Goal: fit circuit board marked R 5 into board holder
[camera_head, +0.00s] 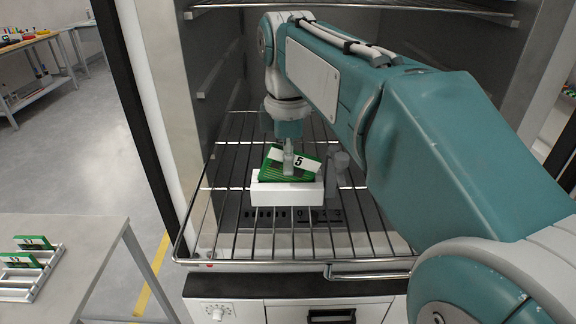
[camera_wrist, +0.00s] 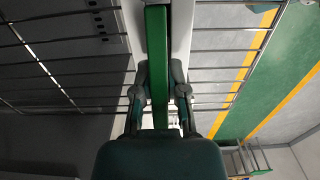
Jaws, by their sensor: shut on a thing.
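A green circuit board (camera_head: 272,172) with a white label showing a 5 is held upright but tilted in the chamber. The rest of its label is hidden behind a finger. My gripper (camera_head: 288,163) is shut on the board from above. In the wrist view the board (camera_wrist: 157,50) runs edge-on between the fingers of my gripper (camera_wrist: 158,85). A white block (camera_head: 287,192) sits on the wire shelf directly below the board; I cannot tell whether they touch. A metal rack (camera_head: 42,278), looking like a board holder, stands on the left table and carries two green boards.
The wire shelf (camera_head: 235,240) has a raised rim and front bar. A grey knobbed part (camera_head: 338,165) stands right of the board. The chamber's side wall (camera_head: 215,110) is to the left. The left table (camera_head: 95,240) has bare room beside the rack.

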